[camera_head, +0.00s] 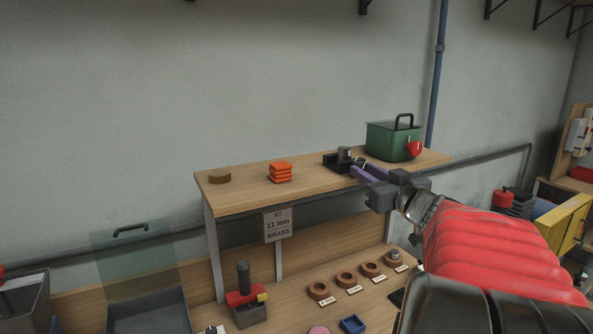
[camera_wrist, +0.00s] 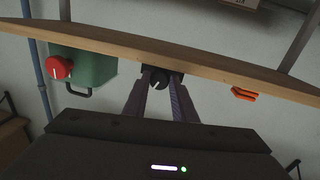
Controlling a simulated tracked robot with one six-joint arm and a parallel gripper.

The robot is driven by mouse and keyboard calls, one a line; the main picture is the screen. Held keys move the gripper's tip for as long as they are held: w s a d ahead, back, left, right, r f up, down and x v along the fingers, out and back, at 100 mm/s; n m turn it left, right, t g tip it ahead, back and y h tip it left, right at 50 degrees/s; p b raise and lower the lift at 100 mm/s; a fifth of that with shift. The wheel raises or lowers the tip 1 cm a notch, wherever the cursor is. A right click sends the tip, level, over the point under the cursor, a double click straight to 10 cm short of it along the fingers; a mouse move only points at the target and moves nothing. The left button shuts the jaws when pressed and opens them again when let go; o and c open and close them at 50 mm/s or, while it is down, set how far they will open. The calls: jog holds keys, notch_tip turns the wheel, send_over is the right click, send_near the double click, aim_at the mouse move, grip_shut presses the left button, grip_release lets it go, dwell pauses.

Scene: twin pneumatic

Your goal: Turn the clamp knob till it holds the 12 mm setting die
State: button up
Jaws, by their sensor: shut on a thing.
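A small black clamp (camera_head: 336,166) stands on the raised wooden shelf, with a dark cylindrical piece (camera_head: 344,153) upright on it. I cannot tell whether that piece is the 12 mm setting die, or how tightly it is held. My gripper (camera_head: 359,169) reaches in from the right, its purple fingers at the clamp's front. In the wrist view, which is upside down, the round black clamp knob (camera_wrist: 159,79) with a pale mark sits between the fingertips. My gripper is shut on this knob. The fingers hide part of the clamp in the head view.
A green box (camera_head: 390,141) with a red knob (camera_head: 414,149) stands close right of the clamp. An orange stack (camera_head: 280,172) and brown ring (camera_head: 219,177) are farther left on the shelf. Several labelled rings (camera_head: 346,279) lie on the bench below. A sign (camera_head: 278,225) reads 11 mm BRASS.

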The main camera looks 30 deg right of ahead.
jog(key=shift+c, duration=1.1)
jog(key=shift+m, duration=1.5)
jog(key=o, duration=1)
jog(key=shift+o, duration=0.2)
jog(key=shift+s+r, duration=0.1)
